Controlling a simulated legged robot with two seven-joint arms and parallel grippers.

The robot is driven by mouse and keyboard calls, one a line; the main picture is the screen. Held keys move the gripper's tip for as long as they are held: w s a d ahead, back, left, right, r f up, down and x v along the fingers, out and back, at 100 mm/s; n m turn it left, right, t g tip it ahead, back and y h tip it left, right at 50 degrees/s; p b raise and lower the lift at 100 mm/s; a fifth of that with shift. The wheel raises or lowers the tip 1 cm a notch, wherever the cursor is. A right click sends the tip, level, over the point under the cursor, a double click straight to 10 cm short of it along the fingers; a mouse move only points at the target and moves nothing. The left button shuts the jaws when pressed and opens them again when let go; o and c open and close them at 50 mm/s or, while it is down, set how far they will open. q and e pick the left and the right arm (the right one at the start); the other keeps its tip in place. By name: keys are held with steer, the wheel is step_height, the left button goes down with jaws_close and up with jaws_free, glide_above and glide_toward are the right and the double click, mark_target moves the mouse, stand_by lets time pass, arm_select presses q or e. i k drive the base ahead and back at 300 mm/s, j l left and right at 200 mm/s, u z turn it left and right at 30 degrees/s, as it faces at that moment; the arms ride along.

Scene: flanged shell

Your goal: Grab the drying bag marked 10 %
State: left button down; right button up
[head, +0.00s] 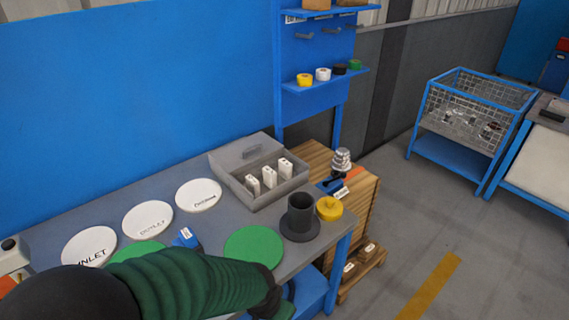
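Three small white bags stand in a row in an open grey box (236,190) on the bench: a left one (252,185), a middle one (269,177) and a right one (285,167). They have small dark marks, too small to read, so I cannot tell which says 10 %. My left arm, in a green ribbed sleeve, crosses the lower left of the head view, in front of the bench and well short of the box. Its end is at the bottom edge, and its fingers cannot be made out. My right gripper is not in view.
On the grey bench (316,238) are white labelled discs (198,195), green discs (254,246), a dark flanged cylinder (300,219) and a yellow cap (329,208), right of the box. A wooden crate (358,206) stands behind the bench's right end. A wire basket cart (470,115) is further right.

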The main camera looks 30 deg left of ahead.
mark_target(269, 175)
steer(key=i+l+z, duration=0.1)
steer(key=i, duration=0.5)
steer(key=i+l+z, duration=0.1)
steer(key=i, duration=0.5)
steer(key=i+l+u, duration=0.1)
steer(key=i+u, duration=0.25)
steer(key=i+l+u, duration=0.1)
steer(key=u, duration=0.3)
steer(key=i+l+u, duration=0.35)
